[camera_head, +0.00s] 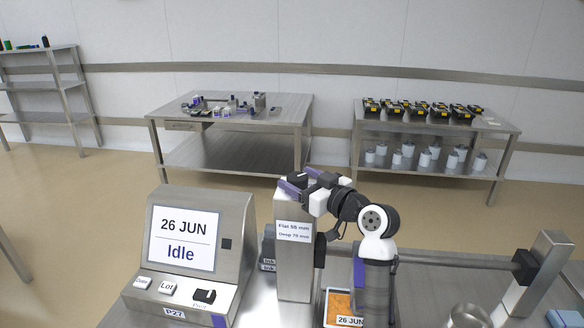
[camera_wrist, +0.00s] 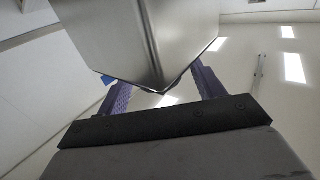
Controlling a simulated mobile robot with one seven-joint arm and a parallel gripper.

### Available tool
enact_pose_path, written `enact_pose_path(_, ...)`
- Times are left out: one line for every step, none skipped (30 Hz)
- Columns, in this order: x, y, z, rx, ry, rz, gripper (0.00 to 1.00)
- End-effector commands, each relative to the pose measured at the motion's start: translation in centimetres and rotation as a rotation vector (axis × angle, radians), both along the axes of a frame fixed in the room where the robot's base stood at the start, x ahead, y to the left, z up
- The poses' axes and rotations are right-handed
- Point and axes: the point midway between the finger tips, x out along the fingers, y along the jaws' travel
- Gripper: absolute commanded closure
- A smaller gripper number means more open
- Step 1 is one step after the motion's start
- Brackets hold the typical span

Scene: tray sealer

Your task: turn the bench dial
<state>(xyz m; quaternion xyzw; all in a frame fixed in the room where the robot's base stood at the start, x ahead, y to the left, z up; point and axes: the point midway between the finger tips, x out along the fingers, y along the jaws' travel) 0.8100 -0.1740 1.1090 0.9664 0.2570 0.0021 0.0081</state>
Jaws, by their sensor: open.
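A steel post (camera_head: 295,262) stands on the bench with a label reading "Flat 56 mm" and "Deep 70 mm". A small black piece (camera_head: 297,181) shows at its top, between my purple fingers; it may be the dial, but I cannot tell for sure. My gripper (camera_head: 300,180) is open at the post's top, its fingers pointing left. In the wrist view my fingers (camera_wrist: 160,88) lie on either side of a steel corner (camera_wrist: 155,45), with gaps visible; contact is not clear. No dial face or pointer shows there.
A console (camera_head: 190,255) at left shows "26 JUN" and "Idle", with several buttons and a black knob (camera_head: 204,296) below. An orange-filled tray (camera_head: 340,305) sits beside my arm. A second steel post (camera_head: 540,270) and a round metal bowl (camera_head: 467,317) are at right.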

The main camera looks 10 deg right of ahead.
Motion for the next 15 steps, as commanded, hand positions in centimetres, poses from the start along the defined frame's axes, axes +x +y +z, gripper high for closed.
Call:
enact_pose_path(0.7, 0.5, 0.3, -0.001, 0.002, 0.001, 0.32)
enact_pose_path(1.1, 0.7, 0.3, -0.001, 0.001, 0.001, 0.32)
enact_pose_path(1.6, 0.9, 0.2, 0.000, 0.002, 0.002, 0.32)
enact_pose_path(1.9, 1.1, 0.2, 0.001, 0.003, 0.002, 0.32)
enact_pose_path(2.1, 1.2, 0.2, 0.001, 0.002, 0.001, 0.32)
enact_pose_path(2.4, 1.4, 0.1, 0.001, 0.001, 0.001, 0.32)
enact_pose_path(2.5, 1.4, 0.1, 0.001, 0.000, 0.000, 0.32)
enact_pose_path(2.7, 1.5, 0.1, 0.000, 0.001, 0.000, 0.32)
enact_pose_path(2.8, 1.6, 0.0, 0.000, 0.001, 0.000, 0.32)
enact_pose_path(2.9, 1.6, 0.0, 0.000, 0.001, 0.000, 0.32)
enact_pose_path(2.9, 1.7, 0.0, 0.000, 0.001, 0.000, 0.32)
enact_pose_path(3.0, 1.7, -0.1, 0.000, 0.001, 0.000, 0.32)
enact_pose_path(3.0, 1.7, -0.1, 0.000, 0.001, 0.000, 0.32)
enact_pose_path(3.0, 1.7, -0.1, 0.000, 0.001, 0.000, 0.32)
enact_pose_path(3.0, 1.7, -0.1, 0.000, 0.001, 0.000, 0.32)
